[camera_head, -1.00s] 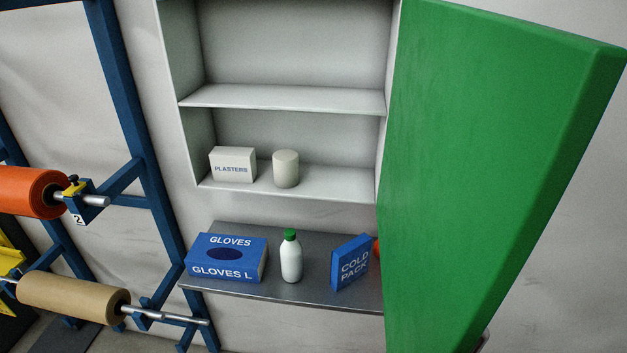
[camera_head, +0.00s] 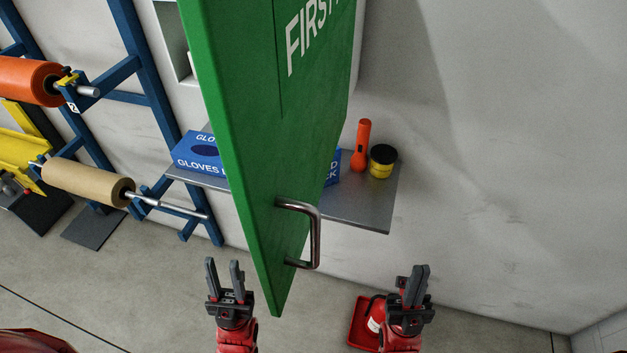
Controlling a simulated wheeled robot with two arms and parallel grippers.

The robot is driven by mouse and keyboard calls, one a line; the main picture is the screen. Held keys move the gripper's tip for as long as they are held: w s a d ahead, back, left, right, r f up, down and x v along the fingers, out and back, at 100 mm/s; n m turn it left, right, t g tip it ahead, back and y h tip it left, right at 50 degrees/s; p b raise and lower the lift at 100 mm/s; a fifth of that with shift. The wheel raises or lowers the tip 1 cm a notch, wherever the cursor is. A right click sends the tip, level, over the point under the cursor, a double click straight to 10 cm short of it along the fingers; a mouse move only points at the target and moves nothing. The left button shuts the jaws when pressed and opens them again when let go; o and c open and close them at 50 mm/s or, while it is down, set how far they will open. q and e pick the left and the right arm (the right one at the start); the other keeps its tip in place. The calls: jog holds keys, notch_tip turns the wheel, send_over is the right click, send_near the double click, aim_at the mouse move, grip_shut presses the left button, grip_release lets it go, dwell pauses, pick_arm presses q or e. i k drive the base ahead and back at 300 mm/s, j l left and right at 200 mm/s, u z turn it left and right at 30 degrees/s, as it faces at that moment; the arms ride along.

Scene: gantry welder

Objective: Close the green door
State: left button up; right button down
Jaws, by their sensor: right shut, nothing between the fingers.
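The green door (camera_head: 255,120) stands partly open, jutting out from the wall cabinet (camera_head: 172,35) towards me. Its outer face with white "FIRST" lettering is turned to the right, and it hides most of the cabinet. A metal bar handle (camera_head: 315,238) sits low on that face. My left gripper (camera_head: 224,264) is open and empty, below and left of the door's lower corner. My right gripper (camera_head: 418,270) is shut and empty, to the right of the handle and lower in the picture. Neither gripper appears to touch the door.
A grey shelf (camera_head: 370,212) under the cabinet carries a gloves box (camera_head: 190,155), a mostly hidden blue box (camera_head: 332,170), an orange torch (camera_head: 361,145) and a yellow-black tin (camera_head: 382,162). A blue rack (camera_head: 140,75) holds rolls at left. A red object (camera_head: 360,320) lies behind my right gripper.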

aim_at(273, 76)
jog(key=k+l+z, duration=0.25)
jog(key=k+l, duration=0.15)
jog(key=l, duration=0.25)
jog(key=k+l+z, duration=0.1)
jog(key=l, duration=0.25)
jog(key=k, duration=0.1)
